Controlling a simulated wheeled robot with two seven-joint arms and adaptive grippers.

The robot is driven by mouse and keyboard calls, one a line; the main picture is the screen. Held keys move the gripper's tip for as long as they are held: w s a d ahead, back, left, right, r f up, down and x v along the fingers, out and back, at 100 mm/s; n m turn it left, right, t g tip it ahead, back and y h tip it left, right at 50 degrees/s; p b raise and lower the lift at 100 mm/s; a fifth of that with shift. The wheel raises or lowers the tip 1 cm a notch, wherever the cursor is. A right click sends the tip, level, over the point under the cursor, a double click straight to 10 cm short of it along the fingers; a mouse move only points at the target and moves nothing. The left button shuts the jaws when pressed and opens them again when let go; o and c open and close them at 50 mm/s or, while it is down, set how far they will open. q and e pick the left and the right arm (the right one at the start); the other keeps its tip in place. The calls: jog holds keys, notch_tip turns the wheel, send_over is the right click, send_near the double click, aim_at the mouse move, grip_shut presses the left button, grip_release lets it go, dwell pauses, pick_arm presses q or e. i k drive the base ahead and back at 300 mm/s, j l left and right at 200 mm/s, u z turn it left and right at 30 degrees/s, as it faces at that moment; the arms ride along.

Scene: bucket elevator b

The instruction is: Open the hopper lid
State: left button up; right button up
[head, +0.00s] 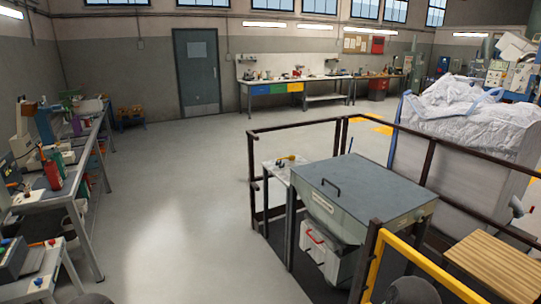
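The hopper (318,206) is a grey metal box on legs, right of the middle in the head view, inside a railed area. Its flat grey lid (375,187) lies shut across the top. A black bar handle (331,187) stands on the lid near its left side. Neither of my grippers can be made out in the head view. Only dark rounded shapes show at the bottom edge, probably parts of my arms, well apart from the lid.
Dark brown railings (300,127) surround the hopper, with a yellow rail (425,262) at the near right. A white bin (320,254) sits below the hopper. A wooden slatted top (495,262) stands at right. Open grey floor (190,190) lies to the left, beside a cluttered workbench (75,160).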

aim_at(366, 190)
jog(key=i+z, duration=0.1)
jog(key=i, duration=0.55)
jog(key=i+j+z, duration=0.1)
jog(key=i, duration=0.5)
jog(key=i+j+z, duration=0.15)
jog(key=i, duration=0.5)
